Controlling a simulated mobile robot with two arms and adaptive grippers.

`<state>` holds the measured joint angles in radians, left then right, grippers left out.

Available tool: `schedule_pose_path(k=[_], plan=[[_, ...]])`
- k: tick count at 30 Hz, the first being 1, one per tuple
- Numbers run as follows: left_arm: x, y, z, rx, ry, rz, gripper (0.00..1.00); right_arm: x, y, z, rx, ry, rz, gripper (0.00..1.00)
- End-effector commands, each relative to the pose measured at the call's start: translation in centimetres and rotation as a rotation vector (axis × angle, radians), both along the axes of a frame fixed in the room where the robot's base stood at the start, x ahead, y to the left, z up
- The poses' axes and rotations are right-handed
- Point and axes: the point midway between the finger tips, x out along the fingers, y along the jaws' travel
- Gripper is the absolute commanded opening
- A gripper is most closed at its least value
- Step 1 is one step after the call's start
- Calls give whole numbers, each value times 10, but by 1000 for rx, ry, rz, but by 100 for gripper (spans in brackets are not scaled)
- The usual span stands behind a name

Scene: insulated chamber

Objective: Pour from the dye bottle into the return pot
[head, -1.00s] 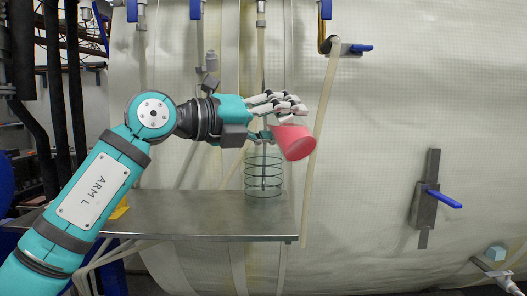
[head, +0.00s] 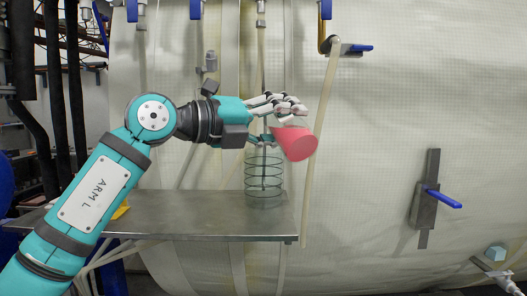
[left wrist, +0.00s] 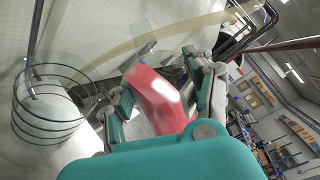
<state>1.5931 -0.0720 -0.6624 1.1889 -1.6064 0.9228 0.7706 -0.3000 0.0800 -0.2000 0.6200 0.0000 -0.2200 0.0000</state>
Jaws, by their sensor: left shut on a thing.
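My left gripper (head: 279,122) is shut on the dye bottle (head: 300,143), a clear vessel with red-pink dye in it. The bottle is tilted, its base out to the lower right and its mouth toward the upper left, partly hidden by my fingers. The return pot (head: 264,184), a clear cylinder with dark rings, stands upright on the metal shelf, below and slightly left of the bottle. In the left wrist view the bottle (left wrist: 158,100) is between my fingers and the pot (left wrist: 45,112) is at the left. No stream of dye is visible.
The metal shelf (head: 180,212) is mostly bare left of the pot, with a small yellow item (head: 120,211) at its left end. A thin rod stands in the pot. A pale hose (head: 325,120) hangs just right of the bottle, before the chamber wall.

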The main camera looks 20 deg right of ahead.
Motion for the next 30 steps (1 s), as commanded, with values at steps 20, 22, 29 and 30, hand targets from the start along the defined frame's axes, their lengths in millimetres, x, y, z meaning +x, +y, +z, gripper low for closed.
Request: schedule_pose_path(k=[20,22,29,30], plan=[[-1,0,-2,-9,54,0,15,0,0,0,0,0,0,40],[-2,0,-2,-10,59,0,15,0,0,0,0,0,0,40],[-2,0,-3,-13,77,0,15,0,0,0,0,0,0,40],[-2,0,-4,-14,81,0,15,0,0,0,0,0,0,40]])
